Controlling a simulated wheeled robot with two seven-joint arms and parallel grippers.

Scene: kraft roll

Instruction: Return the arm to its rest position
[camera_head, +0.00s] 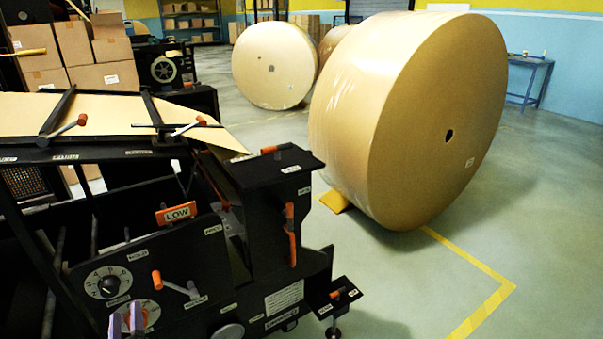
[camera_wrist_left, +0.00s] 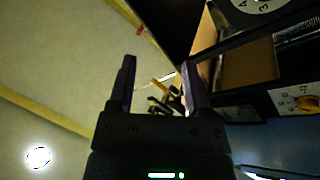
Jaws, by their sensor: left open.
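My left gripper (camera_head: 126,320) shows at the bottom left of the head view. Only its purple fingertips are visible there, in front of the lower dial of the black machine (camera_head: 205,262). In the left wrist view the gripper (camera_wrist_left: 158,66) is open, its two fingers well apart, with nothing held between them. The upper dial (camera_head: 108,284) has a black knob. My right gripper is in neither view.
An orange-tipped lever (camera_head: 178,286) and a LOW sign (camera_head: 177,213) are on the machine's front. A big kraft roll (camera_head: 440,130) stands to the right on a yellow chock (camera_head: 335,201); another roll (camera_head: 272,66) is behind. Floor (camera_head: 400,290) at the lower right is clear.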

